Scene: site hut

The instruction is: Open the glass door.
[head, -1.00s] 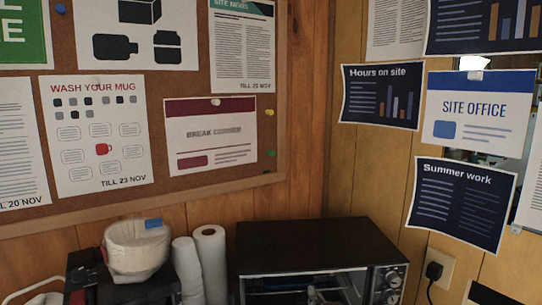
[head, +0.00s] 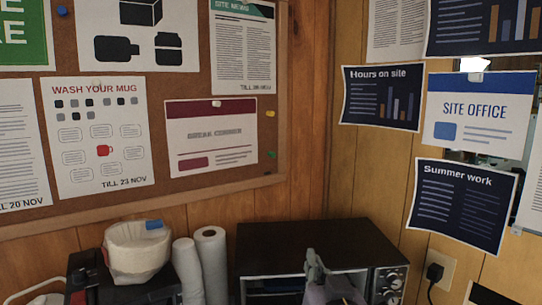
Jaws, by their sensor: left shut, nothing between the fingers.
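A black countertop oven (head: 300,234) stands in the corner, with a row of knobs at the right of its front. Its glass door (head: 272,284) shows only in its upper part, at the bottom edge of the head view. I cannot tell how far the door is from shut. My left gripper (head: 313,262) is in front of the oven's front, near the middle of its top edge. Its fingers are shut and empty, and it hides part of the door. I cannot tell whether it touches the oven. My right gripper is not in view.
Two white paper rolls (head: 209,262) stand close to the oven's left side. Left of them, a white paper-filter stack (head: 137,250) sits on a black appliance (head: 92,285). A black plug (head: 434,272) sits in a wall socket at the right.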

